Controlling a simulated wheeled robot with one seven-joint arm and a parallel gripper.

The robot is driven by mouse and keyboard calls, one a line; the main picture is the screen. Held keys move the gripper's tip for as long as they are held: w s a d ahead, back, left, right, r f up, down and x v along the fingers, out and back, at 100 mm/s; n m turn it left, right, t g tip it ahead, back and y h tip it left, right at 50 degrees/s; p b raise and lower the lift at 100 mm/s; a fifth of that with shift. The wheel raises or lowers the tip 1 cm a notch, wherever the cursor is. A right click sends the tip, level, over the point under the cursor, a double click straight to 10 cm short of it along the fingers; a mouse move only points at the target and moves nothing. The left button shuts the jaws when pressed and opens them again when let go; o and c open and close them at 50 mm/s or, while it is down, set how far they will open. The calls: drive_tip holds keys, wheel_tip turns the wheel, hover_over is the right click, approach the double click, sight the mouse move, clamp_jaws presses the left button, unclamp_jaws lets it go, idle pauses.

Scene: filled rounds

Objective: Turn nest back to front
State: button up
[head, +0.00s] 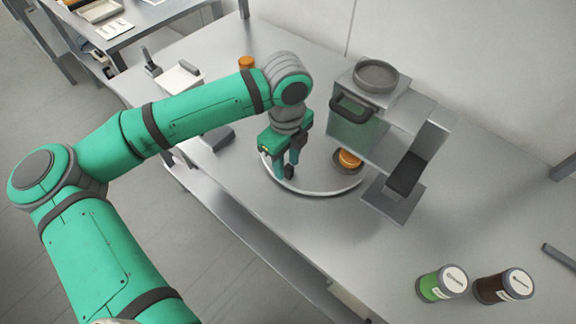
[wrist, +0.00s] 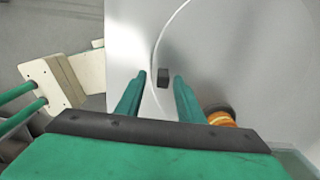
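A round turntable with a pale rim (head: 309,192) lies on the steel bench. A dark round nest (head: 345,168) sits on its right side, holding an orange round piece (head: 349,158); this piece also shows in the wrist view (wrist: 222,118), at the right, partly hidden by my gripper. A small black peg (wrist: 164,77) stands near the turntable's edge. My gripper (head: 285,174) points down over the left part of the turntable. In the wrist view my gripper (wrist: 159,82) is open, with the peg showing between the fingertips; whether they touch it I cannot tell.
A machine with a green see-through box (head: 354,128) and a grey dish on top (head: 376,76) stands behind and right of the turntable. A green-filled jar (head: 441,284) and a brown-filled jar (head: 503,287) are at front right. Another orange piece (head: 246,62) is at the back.

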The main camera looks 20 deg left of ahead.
drive_tip(key=shift+w+d+f, duration=0.1)
drive_tip(key=shift+d+f, duration=0.05)
drive_tip(key=shift+f, duration=0.45)
drive_tip(key=shift+w+d+f, duration=0.1)
drive_tip(key=shift+f, duration=0.45)
clamp_jaws()
drive_tip(key=shift+w+a, duration=0.1)
